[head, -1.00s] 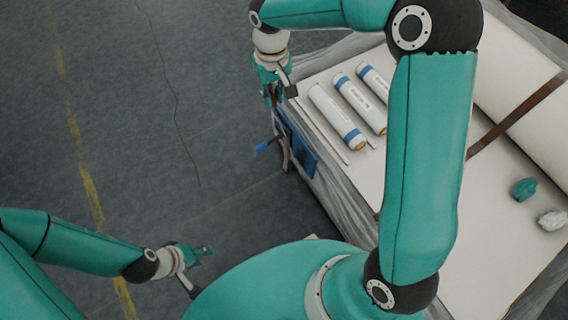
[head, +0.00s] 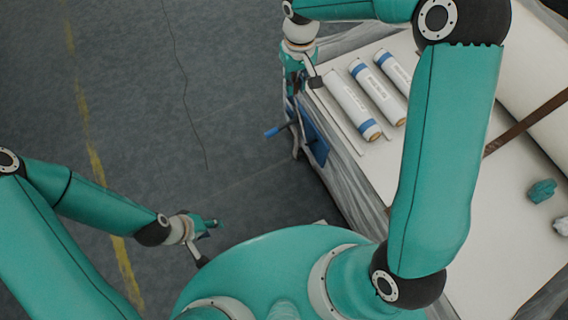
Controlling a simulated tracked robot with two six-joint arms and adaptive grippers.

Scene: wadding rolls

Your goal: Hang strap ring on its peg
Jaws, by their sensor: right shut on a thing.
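My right gripper (head: 302,90) is over the table's left edge, near the far end of the white rolls. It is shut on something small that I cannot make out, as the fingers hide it. Below it, a blue-tipped rod (head: 272,132) sticks out to the left from the table's side, beside a blue panel (head: 314,138). A grey curved piece (head: 297,146) hangs there; I cannot tell whether it is the strap ring. No peg can be told for certain. My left gripper (head: 207,240) is at the lower left, open and empty over the floor.
The pale table (head: 480,245) has three white rolls with blue bands (head: 378,90) near its left edge. A large white roll with a brown strap (head: 520,127) lies at the right. Teal (head: 542,190) and white wads lie nearby. The floor at left is clear.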

